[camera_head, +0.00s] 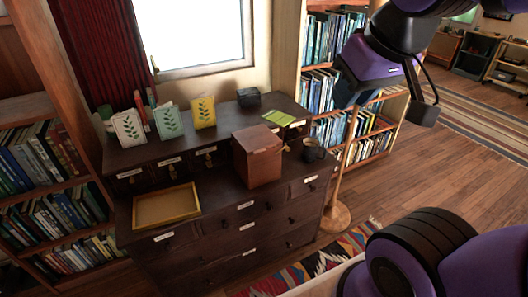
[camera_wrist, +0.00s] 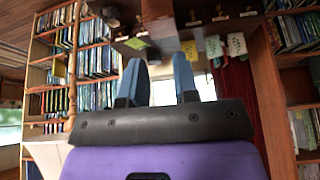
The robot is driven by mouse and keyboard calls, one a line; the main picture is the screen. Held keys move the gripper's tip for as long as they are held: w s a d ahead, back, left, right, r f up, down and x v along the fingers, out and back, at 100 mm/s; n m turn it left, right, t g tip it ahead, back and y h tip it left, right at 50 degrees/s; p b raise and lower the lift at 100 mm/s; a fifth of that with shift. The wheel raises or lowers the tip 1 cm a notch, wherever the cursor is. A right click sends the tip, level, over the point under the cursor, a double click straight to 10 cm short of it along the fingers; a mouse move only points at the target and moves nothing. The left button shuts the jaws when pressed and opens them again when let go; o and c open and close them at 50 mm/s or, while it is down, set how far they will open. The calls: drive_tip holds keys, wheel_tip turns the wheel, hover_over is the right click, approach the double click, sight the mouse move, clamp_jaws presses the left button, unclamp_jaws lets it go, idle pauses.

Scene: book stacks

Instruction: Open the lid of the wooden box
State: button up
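The wooden box (camera_head: 257,158) is reddish brown and stands upright on the lower front top of the dark dresser. Its lid (camera_head: 257,138) is down, lying flat on the box. My gripper (camera_head: 345,92) is up and to the right of the box in the head view, well apart from it. In the wrist view my gripper (camera_wrist: 158,62) shows two blue fingers spread with nothing between them. A reddish-brown block at the top edge of the wrist view (camera_wrist: 157,10) looks like the box, partly cut off.
The dresser (camera_head: 205,238) also holds a shallow wooden tray (camera_head: 166,206), a dark mug (camera_head: 313,150), a small dark box (camera_head: 248,97), a green booklet (camera_head: 278,118) and three leaf-print cards (camera_head: 168,121). A wooden stand (camera_head: 337,215) is right of it. Bookshelves flank the dresser.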

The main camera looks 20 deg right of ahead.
drive_tip(key=o, duration=0.9)
drive_tip(key=shift+t, duration=0.4)
drive_tip(key=w, duration=0.2)
drive_tip(key=w+f, duration=0.1)
drive_tip(key=w, duration=0.3)
drive_tip(key=shift+w+d+f, duration=0.25)
drive_tip(key=shift+w+d, duration=0.05)
drive_tip(key=shift+w, duration=0.1)
drive_tip(key=w+d+f+n+t, duration=0.15)
drive_tip(key=w+f, duration=0.25)
drive_tip(key=w, duration=0.5)
drive_tip(key=w+f+t, duration=0.2)
drive_tip(key=w+f, duration=0.3)
drive_tip(key=w, duration=0.3)
drive_tip(key=w+f+t, duration=0.3)
drive_tip(key=w+f, duration=0.6)
drive_tip(key=f, duration=0.4)
drive_tip(key=s+f+t+y, duration=0.1)
drive_tip(key=s+f+t, duration=0.15)
drive_tip(key=f, duration=0.55)
drive_tip(key=s+f+t+y, duration=0.1)
drive_tip(key=s+f+t, duration=0.15)
drive_tip(key=f, duration=0.65)
drive_tip(key=shift+m, duration=0.25)
drive_tip(key=w, duration=1.1)
drive_tip(key=shift+a+r, duration=0.1)
